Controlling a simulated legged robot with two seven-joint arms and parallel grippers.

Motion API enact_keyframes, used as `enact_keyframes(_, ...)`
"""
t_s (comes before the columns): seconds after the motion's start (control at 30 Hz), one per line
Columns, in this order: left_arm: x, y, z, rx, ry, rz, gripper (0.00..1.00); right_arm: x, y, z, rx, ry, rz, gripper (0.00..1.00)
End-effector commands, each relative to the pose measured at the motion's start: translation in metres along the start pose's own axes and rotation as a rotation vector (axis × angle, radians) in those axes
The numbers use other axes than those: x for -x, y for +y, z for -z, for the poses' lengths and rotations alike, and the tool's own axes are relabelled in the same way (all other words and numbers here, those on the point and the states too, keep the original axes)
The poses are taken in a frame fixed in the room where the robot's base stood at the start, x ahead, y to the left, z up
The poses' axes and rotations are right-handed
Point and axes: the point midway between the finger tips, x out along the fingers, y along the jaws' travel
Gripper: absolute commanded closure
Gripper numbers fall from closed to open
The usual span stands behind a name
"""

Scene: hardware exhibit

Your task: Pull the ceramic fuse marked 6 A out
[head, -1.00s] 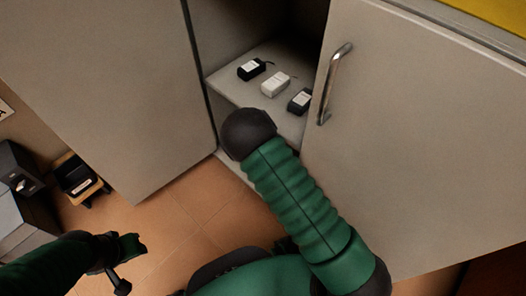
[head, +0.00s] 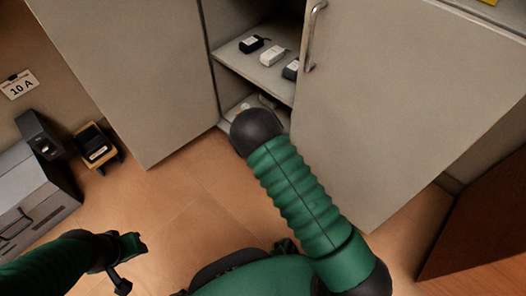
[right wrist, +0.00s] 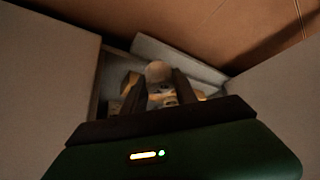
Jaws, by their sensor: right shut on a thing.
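In the right wrist view a pale round-ended thing, which looks like a ceramic fuse (right wrist: 158,71), stands between the two dark fingers of my right gripper (right wrist: 160,85). The gripper is shut on it. No marking on it can be read, so I cannot tell whether it says 6 A. In the head view my right arm reaches to the cabinet's low opening and hides the right gripper. My left gripper (head: 130,262) is low at the left, over the floor, away from the cabinet; its jaw opening is unclear.
Three small boxes, one black (head: 252,44), one white (head: 272,56) and one dark (head: 291,69), stand on the cabinet shelf (head: 237,68). An open door (head: 400,110) with a metal handle (head: 314,35) flanks the opening.

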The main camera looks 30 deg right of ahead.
Motion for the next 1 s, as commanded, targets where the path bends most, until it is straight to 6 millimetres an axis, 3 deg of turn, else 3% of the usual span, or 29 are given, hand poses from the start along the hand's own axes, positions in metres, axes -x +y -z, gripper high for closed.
enact_keyframes(0.57,0.017,0.0,0.004,0.0,0.0,0.0,0.64,0.016,-0.001,0.01,0.001,0.002,-0.001,1.0)
enact_keyframes(0.87,0.017,0.0,0.004,0.0,0.0,0.0,0.64,0.016,-0.001,0.01,0.002,0.002,-0.001,1.0)
enact_keyframes(0.93,0.021,0.0,0.005,0.0,0.0,0.0,0.64,0.025,-0.003,0.014,0.005,0.003,0.003,1.0)
enact_keyframes(1.0,0.033,0.0,0.007,0.0,0.0,0.0,0.64,0.047,-0.008,0.024,0.018,0.006,0.014,1.0)
